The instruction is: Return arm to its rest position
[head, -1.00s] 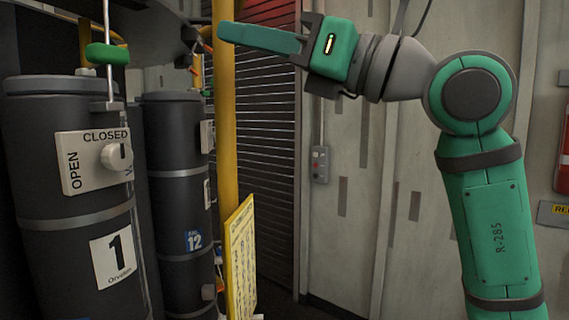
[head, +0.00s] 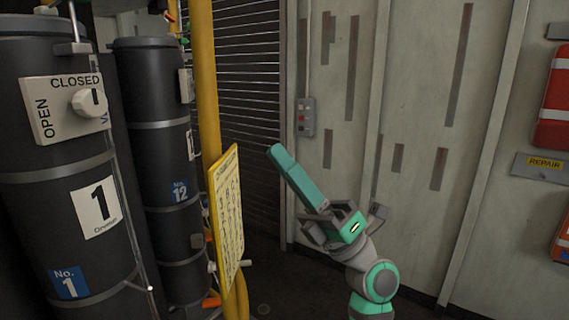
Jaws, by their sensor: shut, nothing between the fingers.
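My gripper (head: 276,150) shows in the head view at the lower middle, at the end of my green and grey arm. Its green fingers lie together and point up and to the left. It is shut with nothing between the fingers. It is apart from the wall behind and from the yellow pole to its left. My arm is folded low, and its lower part is cut off by the bottom edge of the picture.
A dark cylinder marked 1 (head: 60,185) with an OPEN/CLOSED knob (head: 90,103) stands at left. Another, No. 12 (head: 157,150), stands behind it. A yellow pole (head: 206,90) carries a yellow sign (head: 226,220). A panelled wall (head: 415,110) and red case (head: 553,100) are at right.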

